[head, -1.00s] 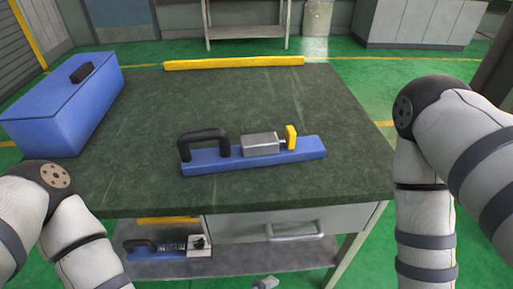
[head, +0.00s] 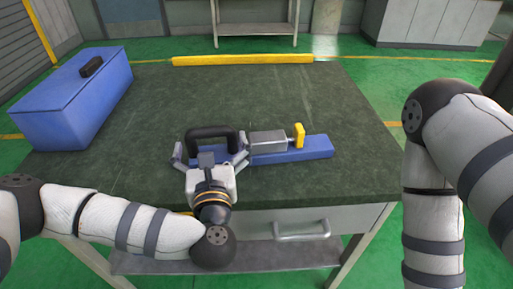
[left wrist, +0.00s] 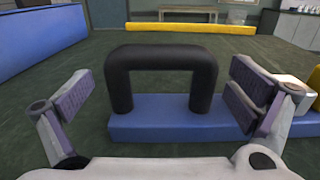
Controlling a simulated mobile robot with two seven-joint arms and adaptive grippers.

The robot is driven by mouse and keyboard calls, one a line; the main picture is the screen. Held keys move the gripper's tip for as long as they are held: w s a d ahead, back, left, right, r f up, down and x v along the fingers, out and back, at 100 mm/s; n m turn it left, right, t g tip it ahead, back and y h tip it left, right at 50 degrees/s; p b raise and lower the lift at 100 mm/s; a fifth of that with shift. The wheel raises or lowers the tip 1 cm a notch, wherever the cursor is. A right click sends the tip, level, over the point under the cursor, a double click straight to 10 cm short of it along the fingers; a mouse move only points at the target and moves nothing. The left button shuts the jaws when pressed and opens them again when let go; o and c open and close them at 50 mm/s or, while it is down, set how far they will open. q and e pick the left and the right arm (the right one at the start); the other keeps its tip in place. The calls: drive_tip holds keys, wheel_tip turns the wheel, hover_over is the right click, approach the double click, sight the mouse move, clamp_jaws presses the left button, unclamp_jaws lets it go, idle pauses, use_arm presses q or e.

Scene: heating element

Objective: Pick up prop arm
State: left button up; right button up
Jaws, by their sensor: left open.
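The prop arm (head: 316,147) lies on the dark green tabletop, with a long blue base, a black arched handle at its left, a grey block and a yellow end piece at its right. My left gripper (head: 211,157) is at the handle end, in front of it. In the left wrist view the black handle (left wrist: 160,57) stands upright between the open fingers of the left gripper (left wrist: 162,100), and neither finger appears to touch it. The gripper hides part of the blue base in the head view. My right arm is at the right edge; its gripper is out of view.
A blue box (head: 70,105) with a black handle stands at the table's left. A yellow bar (head: 243,60) lies along the far edge. A drawer (head: 300,226) and lower shelf (head: 225,260) are below the tabletop (head: 330,95). The right part of the tabletop is clear.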

use_arm(q)
drive_tip(key=w, duration=0.3)
drive_tip(key=shift+a, duration=0.1)
drive_tip(key=shift+s, duration=0.1)
drive_tip(key=shift+c, duration=0.6)
drive_tip(key=c, duration=1.5)
drive_tip(key=shift+o, duration=0.2)
wheel_tip(320, 180, up, 10)
drive_tip(key=shift+r, duration=0.15)
drive_tip(key=shift+f, duration=5.3)
